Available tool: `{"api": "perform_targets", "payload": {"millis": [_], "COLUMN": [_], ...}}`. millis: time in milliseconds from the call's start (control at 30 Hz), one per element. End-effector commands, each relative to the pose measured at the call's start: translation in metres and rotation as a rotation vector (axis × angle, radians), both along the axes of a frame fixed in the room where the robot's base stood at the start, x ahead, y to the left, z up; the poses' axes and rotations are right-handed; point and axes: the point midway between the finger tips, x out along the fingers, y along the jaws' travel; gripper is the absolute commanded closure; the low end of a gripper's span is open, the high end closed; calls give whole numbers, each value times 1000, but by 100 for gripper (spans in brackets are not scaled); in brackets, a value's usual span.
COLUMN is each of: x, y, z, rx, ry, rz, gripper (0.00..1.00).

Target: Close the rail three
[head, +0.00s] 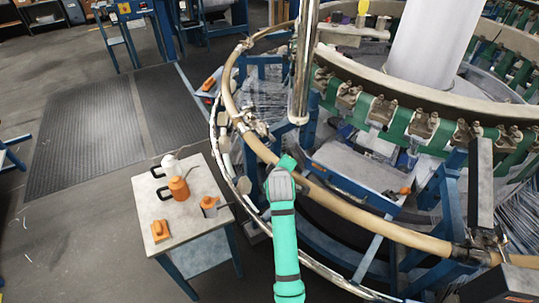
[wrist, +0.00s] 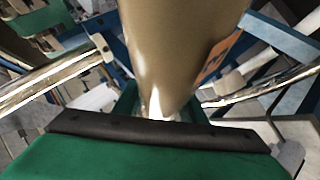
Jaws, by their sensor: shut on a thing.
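A tan curved rail (head: 355,212) runs around the near side of the circular loom, with metal fittings (head: 243,122) at a joint on its left. The fingertips are mostly hidden behind the rail.
A small table (head: 203,235) with an orange oil can (head: 179,188) and other orange items stands left of my arm. A vertical metal post (head: 303,65) rises behind the rail. Dark mats (head: 85,145) and open floor lie at the left.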

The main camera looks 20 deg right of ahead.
Motion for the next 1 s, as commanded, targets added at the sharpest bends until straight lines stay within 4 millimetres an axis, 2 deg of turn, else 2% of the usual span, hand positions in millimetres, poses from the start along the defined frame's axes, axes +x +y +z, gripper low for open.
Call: {"api": "perform_targets", "payload": {"millis": [467, 500, 567, 867, 1000], "x": [-3, -4, -4, -3, -10], "y": [-6, -6, -5, -5, -2], "z": [-14, -15, -15, -12, -7], "rx": [-5, -4, -4, -5, -6], "ry": [21, 21, 23, 17, 14], "rz": [-8, -8, -8, -8, -7], "gripper": [100, 60, 46, 44, 44]}}
